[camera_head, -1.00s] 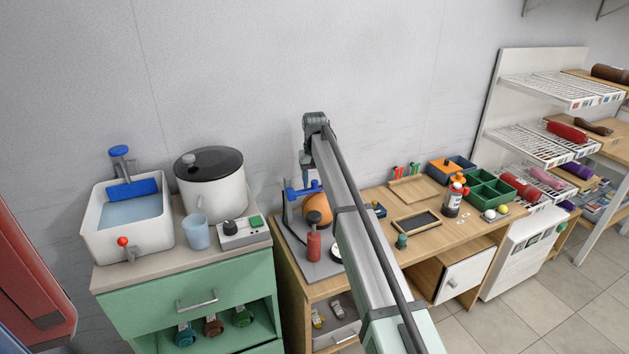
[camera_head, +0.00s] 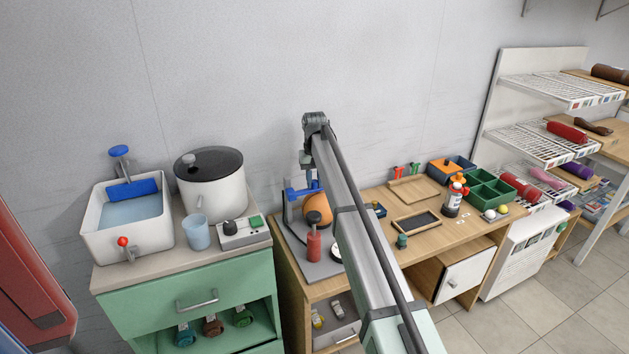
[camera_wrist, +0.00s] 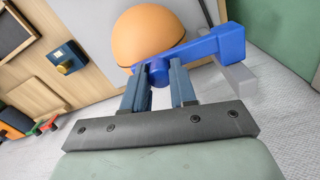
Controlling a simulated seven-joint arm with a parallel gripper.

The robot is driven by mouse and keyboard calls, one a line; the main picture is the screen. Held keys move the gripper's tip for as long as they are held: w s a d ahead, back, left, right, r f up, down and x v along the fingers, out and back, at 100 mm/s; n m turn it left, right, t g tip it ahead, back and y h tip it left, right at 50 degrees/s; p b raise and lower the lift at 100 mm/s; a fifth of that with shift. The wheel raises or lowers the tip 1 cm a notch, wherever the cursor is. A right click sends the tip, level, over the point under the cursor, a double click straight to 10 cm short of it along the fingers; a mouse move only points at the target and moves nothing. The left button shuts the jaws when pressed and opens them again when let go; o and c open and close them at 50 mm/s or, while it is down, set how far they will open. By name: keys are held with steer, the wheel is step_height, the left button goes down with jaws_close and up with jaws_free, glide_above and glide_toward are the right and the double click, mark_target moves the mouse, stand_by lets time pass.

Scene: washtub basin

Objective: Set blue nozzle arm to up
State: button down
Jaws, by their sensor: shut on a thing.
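The blue nozzle arm (camera_wrist: 205,50) crosses the wrist view, slanting from lower left to a thick block end at upper right. It passes in front of an orange ball-like piece (camera_wrist: 148,36). My gripper (camera_wrist: 160,75) has its two fingers at the arm's narrow left part, shut on it. In the head view the blue arm (camera_head: 298,192) shows beside my gripper (camera_head: 308,180), above the orange piece (camera_head: 317,206). My own arm hides part of the fixture, and the exact grip is small there.
A red bottle-like piece (camera_head: 313,243) stands on the grey base plate (camera_head: 318,268) in front of the orange piece. The wooden bench (camera_head: 440,231) holds trays and small items at right. A white basin (camera_head: 101,222) and lidded pot (camera_head: 213,195) stand at left.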

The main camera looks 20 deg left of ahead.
steer(key=shift+r, duration=1.35)
steer(key=c, duration=0.9)
jaws_free()
step_height(320, 180, up, 14)
steer(key=shift+f, duration=0.1)
